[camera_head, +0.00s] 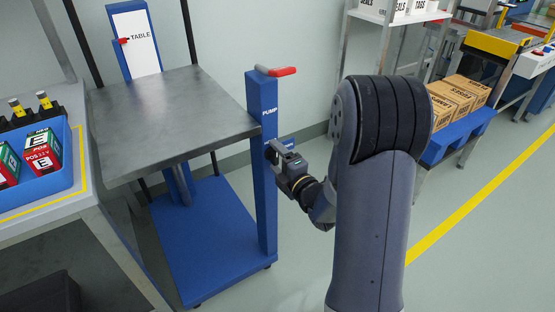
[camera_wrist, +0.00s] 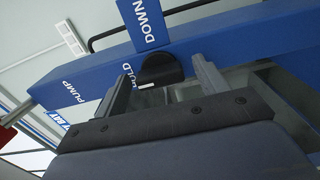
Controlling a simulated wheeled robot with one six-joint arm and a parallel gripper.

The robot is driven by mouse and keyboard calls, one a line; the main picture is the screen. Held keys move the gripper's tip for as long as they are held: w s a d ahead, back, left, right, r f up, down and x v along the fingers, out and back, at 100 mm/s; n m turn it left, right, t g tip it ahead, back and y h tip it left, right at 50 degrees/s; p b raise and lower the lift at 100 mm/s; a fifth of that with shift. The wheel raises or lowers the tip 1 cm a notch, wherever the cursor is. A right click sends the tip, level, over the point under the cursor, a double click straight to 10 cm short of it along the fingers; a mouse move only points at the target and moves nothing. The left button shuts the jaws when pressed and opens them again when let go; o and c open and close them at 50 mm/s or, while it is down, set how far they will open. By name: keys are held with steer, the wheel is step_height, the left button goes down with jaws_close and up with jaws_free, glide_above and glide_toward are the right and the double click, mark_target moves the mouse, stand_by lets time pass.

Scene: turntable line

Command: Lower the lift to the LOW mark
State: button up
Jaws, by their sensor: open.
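The lift is a blue cart with a grey steel platform (camera_head: 175,115), raised to about the height of the bench at left. Its white scale board (camera_head: 137,45) reads TABLE and has a red pointer (camera_head: 123,41); I see no LOW mark. The blue post (camera_head: 262,190) is marked PUMP, with a red-gripped handle (camera_head: 275,71) on top. My gripper (camera_head: 274,150) is at the post's right side. In the wrist view my gripper (camera_wrist: 163,78) is open, its fingers either side of a black half-round piece (camera_wrist: 160,69) below a DOWN plate (camera_wrist: 145,22). Contact cannot be told.
The bench (camera_head: 112,240) at left bears a blue bin (camera_head: 45,196) with boxes. At right, cartons (camera_head: 462,94) stand on a blue stand (camera_head: 455,135). A yellow floor line (camera_head: 470,209) crosses the open floor at right.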

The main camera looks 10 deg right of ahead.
steer(key=shift+c, duration=0.6)
steer(key=c, duration=0.8)
steer(key=shift+c, duration=0.2)
